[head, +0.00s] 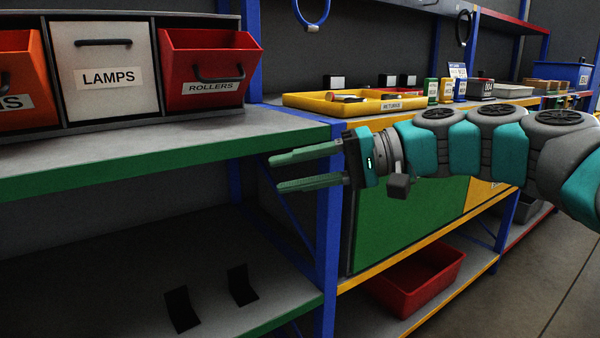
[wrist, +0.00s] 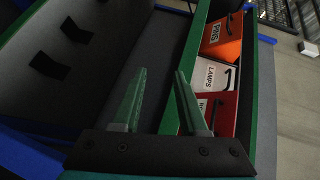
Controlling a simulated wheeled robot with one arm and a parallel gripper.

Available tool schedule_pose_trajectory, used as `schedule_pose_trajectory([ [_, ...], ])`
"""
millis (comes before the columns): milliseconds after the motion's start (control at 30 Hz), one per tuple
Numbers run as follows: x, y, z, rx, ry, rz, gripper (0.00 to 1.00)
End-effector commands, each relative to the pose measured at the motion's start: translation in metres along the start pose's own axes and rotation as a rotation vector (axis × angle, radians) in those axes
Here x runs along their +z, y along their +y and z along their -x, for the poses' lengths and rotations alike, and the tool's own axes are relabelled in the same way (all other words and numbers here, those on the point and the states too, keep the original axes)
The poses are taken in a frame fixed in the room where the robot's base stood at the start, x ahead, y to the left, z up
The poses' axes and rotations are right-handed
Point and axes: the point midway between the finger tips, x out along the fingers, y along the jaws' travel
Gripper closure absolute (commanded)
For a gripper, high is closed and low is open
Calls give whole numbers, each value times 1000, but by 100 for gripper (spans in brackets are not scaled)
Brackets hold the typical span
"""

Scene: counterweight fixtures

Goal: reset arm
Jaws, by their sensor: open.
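My gripper (head: 280,172) is open and empty, its two green fingers apart and pointing left in the head view. It hangs in front of the shelving, by the blue upright between the two bays. In the wrist view my gripper (wrist: 157,72) shows nothing between its fingers. My arm reaches in from the right of the head view, stretched roughly level. No other task object is named.
The left shelf (head: 150,155) holds an orange bin (head: 22,70), a white LAMPS bin (head: 105,65) and a red ROLLERS bin (head: 210,70), which is tilted open. A yellow tray (head: 300,101) sits behind my arm. A red tub (head: 420,280) stands below. Open floor lies at right.

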Motion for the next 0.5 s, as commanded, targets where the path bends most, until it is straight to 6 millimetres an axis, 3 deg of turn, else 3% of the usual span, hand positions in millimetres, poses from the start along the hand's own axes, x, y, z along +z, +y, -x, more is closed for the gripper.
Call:
schedule_pose_trajectory([
  [100,48,43,-32,196,-66,-26,58],
  [233,106,110,-45,460,-122,-54,58],
  [367,162,181,-30,723,-169,-84,58],
  [500,216,246,11,988,-204,-115,58],
])
